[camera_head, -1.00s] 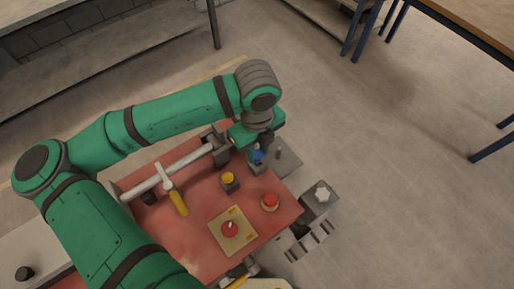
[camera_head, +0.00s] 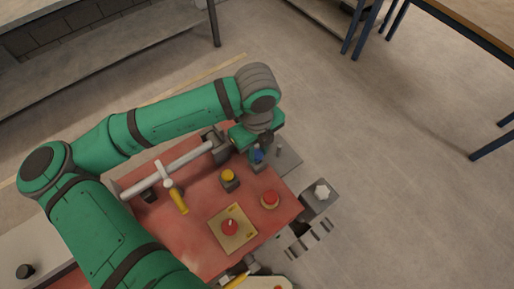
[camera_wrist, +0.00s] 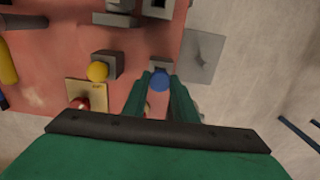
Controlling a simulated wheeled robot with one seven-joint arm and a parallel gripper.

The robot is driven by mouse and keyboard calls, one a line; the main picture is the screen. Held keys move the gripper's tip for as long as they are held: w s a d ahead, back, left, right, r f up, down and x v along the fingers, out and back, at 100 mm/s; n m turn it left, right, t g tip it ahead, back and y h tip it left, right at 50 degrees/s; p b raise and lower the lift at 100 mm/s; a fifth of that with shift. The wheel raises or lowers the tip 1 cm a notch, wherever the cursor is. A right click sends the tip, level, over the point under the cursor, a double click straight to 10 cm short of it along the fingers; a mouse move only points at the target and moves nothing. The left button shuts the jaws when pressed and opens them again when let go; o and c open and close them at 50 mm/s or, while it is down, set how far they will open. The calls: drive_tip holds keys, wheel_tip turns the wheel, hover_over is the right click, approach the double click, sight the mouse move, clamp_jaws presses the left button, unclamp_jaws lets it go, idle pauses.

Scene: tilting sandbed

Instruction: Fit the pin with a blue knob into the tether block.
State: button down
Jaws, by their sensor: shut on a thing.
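The pin's blue knob (camera_wrist: 160,81) shows between the two fingertips of my gripper (camera_wrist: 158,84) in the wrist view, and my gripper is shut on it. The knob also shows small in the head view (camera_head: 257,156), under the end of my arm. A grey block, which looks like the tether block (camera_wrist: 161,65), lies just beyond the knob in the wrist view; it shows below the knob in the head view (camera_head: 257,167). The pin's shaft is hidden under the knob, so I cannot tell how deep it sits in the block.
A yellow knob on a grey block (camera_head: 228,178), a red button (camera_head: 270,200) and a yellow plate with a red knob (camera_head: 231,228) stand on the red panel (camera_head: 200,235). A yellow-handled lever (camera_head: 177,199) and a grey pipe lie left. A grey plate (camera_wrist: 203,55) adjoins the panel's edge.

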drive_tip(key=shift+f, duration=0.4)
drive_tip(key=c, duration=0.9)
unclamp_jaws()
drive_tip(key=shift+r, duration=4)
